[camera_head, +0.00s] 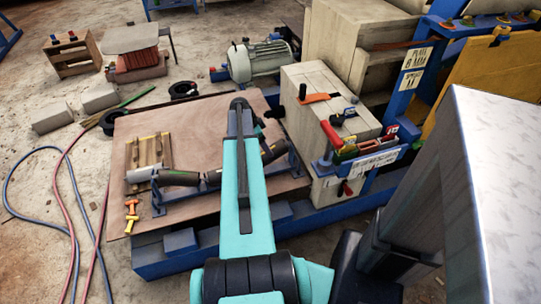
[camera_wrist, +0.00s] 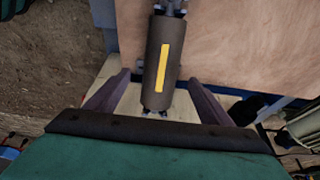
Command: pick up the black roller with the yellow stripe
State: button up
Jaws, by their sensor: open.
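In the wrist view, the black roller with the yellow stripe (camera_wrist: 161,65) lies lengthwise between my gripper's two spread fingers. My gripper (camera_wrist: 157,80) is open, with a visible gap on each side of the roller, and nothing is held. The roller's near end shows a metal axle stub; its far end meets a metal support at the top edge. In the head view my turquoise arm covers the middle of the row of rollers, and my fingers are hidden. One dark roller (camera_head: 178,178) shows left of the arm. Which roller bears the stripe cannot be told there.
A plywood board (camera_head: 195,120) lies under the roller frame, with a small slatted wooden piece (camera_head: 149,155) on it. A blue beam (camera_head: 170,262) runs in front. A pale block (camera_head: 325,120) with tools stands right; a motor (camera_head: 262,62) stands behind.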

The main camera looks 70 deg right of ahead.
jog(key=shift+x, duration=1.05)
jog(key=shift+x, duration=2.6)
jog(key=shift+d, duration=0.1)
jog(key=c, duration=1.8)
jog(key=shift+w+r, duration=0.15)
jog(key=shift+r, duration=0.05)
jog(key=shift+c, duration=0.2)
